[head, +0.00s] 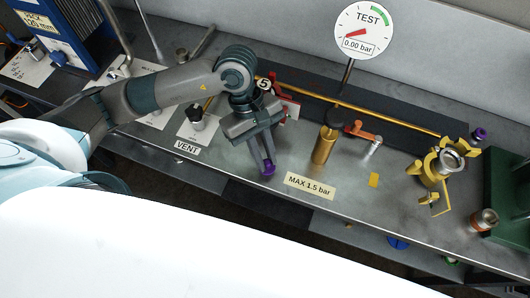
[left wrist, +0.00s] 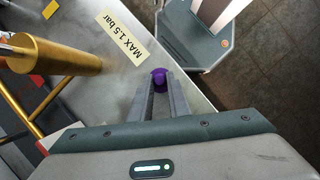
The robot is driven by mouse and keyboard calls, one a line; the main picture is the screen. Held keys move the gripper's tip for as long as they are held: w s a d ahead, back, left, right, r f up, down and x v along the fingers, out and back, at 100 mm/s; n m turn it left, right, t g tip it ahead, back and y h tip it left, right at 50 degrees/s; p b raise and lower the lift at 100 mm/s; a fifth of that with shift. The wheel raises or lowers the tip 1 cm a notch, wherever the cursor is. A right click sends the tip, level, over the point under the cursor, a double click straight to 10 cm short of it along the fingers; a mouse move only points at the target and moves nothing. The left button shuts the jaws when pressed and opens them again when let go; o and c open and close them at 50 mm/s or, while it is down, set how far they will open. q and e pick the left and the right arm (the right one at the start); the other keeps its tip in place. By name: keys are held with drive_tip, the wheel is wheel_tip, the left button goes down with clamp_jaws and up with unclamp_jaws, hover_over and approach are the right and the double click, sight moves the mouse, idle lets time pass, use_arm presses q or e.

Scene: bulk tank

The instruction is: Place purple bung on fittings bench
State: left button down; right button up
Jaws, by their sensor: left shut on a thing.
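The purple bung (head: 268,170) is between the fingertips of my left gripper (head: 266,163). In the left wrist view the purple bung (left wrist: 159,76) shows at the tips of the two long fingers (left wrist: 160,88), which are shut on it. It is over or at the front edge of the grey fittings bench (head: 225,170), left of the MAX 1.5 bar label (head: 309,185). I cannot tell whether the bung touches the bench. A second purple part (head: 479,134) sits at the bench's far right. My right gripper is not in view.
A brass cylinder (head: 324,146) stands right of my left gripper, with an orange-handled valve (head: 362,133) beside it. A yellow clamp (head: 437,168) holds a metal fitting farther right. The TEST gauge (head: 363,30) stands behind. A black-knobbed VENT part (head: 197,118) is to the left.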

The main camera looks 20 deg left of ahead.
use_arm(q)
drive_tip(key=shift+f, duration=0.15)
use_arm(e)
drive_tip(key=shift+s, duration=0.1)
use_arm(q)
drive_tip(key=shift+f, duration=0.15)
drive_tip(key=c, duration=1.7)
unclamp_jaws()
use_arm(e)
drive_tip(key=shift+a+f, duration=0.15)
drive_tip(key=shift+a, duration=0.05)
use_arm(q)
drive_tip(key=shift+o, duration=0.2)
